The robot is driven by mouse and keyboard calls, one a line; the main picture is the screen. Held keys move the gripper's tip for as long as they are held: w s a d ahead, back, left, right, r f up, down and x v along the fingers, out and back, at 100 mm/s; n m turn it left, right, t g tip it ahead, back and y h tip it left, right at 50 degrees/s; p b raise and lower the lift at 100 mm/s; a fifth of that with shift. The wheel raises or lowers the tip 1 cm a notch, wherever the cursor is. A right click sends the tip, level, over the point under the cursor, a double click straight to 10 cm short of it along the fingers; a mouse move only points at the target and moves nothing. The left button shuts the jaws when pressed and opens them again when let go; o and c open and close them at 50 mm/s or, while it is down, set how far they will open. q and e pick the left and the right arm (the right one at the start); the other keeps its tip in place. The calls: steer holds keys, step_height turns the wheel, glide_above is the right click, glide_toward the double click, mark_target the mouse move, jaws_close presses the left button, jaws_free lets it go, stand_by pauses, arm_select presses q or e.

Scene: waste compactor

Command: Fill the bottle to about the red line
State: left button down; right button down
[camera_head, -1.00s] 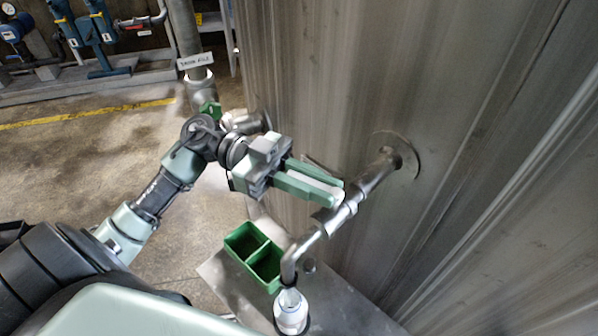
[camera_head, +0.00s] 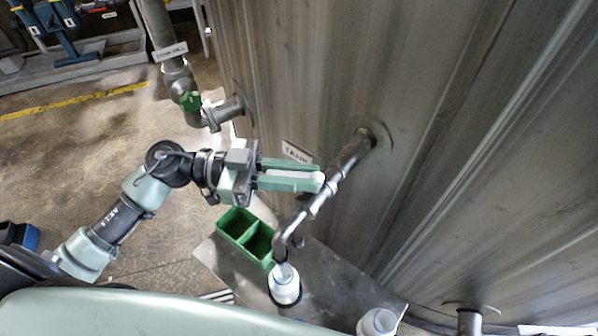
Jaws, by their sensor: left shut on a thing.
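A metal tap pipe (camera_head: 347,158) comes out of the tank wall, runs down to the left and bends into a downward spout. A white bottle (camera_head: 285,288) stands upright directly below the spout, in a dark ring on a metal shelf. I see it steeply from above, so its red line and liquid level do not show. My left gripper (camera_head: 318,181) is at the middle of the tap pipe, its fingers shut on what seems to be the tap's handle, mostly hidden between them. My right gripper is out of view.
A green two-compartment box (camera_head: 239,224) sits on the metal shelf (camera_head: 345,285), left of the bottle. A second white container (camera_head: 378,323) is at the bottom edge. The large tank wall (camera_head: 450,130) bounds the right.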

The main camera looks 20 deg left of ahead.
arm_select(q)
steer(key=c, duration=1.4)
jaws_free()
steer(key=shift+o, duration=0.2)
steer(key=s+a+b, duration=0.1)
steer(key=a+b, duration=0.1)
steer(key=a, duration=0.5)
steer(key=shift+s+a+b, duration=0.2)
steer(key=shift+a+b, duration=0.1)
steer(key=shift+a, duration=0.05)
